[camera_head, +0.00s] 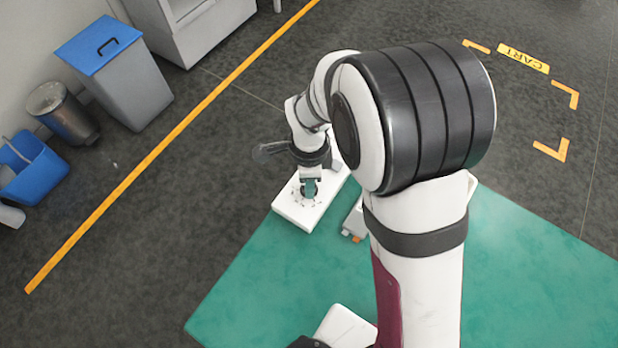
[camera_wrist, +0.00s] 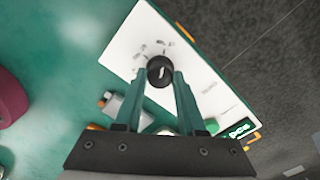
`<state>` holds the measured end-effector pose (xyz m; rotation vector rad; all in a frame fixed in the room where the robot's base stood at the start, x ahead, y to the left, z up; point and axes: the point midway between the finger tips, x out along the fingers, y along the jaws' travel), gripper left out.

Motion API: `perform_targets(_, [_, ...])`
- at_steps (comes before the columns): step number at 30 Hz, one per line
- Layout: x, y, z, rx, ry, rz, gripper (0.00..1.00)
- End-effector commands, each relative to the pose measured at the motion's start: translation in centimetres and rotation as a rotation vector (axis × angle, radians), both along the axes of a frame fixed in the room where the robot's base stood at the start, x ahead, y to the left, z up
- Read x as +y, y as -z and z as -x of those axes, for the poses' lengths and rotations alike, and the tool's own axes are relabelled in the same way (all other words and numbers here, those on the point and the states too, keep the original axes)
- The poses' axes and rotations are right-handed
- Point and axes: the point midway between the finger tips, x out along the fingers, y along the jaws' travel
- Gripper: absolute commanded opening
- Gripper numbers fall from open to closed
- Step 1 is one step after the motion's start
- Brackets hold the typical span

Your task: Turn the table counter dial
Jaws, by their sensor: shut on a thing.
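The table counter (camera_head: 291,211) is a white, flat box on the green table, near its far left edge. In the wrist view its white top (camera_wrist: 193,80) shows markings around a round black dial (camera_wrist: 160,70) with a light pointer line. My gripper (camera_head: 309,187) reaches down onto the dial from above. In the wrist view its two green fingers (camera_wrist: 161,80) stand on either side of the dial, shut on it. In the head view my gripper and wrist hide most of the dial.
A small grey block with orange parts (camera_head: 354,222) lies right of the counter. The green table (camera_head: 262,275) is clear in front. On the floor at left stand a grey bin with a blue lid (camera_head: 130,85), a metal bin (camera_head: 68,118) and a blue bucket (camera_head: 30,170).

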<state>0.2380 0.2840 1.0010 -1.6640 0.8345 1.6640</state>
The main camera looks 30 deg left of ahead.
Motion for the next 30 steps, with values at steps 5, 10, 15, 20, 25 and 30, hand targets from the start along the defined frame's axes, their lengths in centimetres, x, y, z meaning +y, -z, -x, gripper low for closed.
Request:
perform_targets(5, [0.0,-0.1,0.0,0.001,0.005,-0.001,0.0])
perform_targets(10, [0.0,0.0,0.0,0.001,0.004,-0.001,0.0])
perform_targets(15, [0.0,0.0,0.0,0.0,0.003,0.0,0.66])
perform_targets(20, [0.0,0.0,0.0,0.0,0.003,0.0,0.69])
perform_targets(25, [0.0,-0.3,0.0,-0.001,0.002,-0.001,0.69])
perform_targets(30, [0.1,-3.5,-0.1,-0.004,0.003,-0.006,0.69])
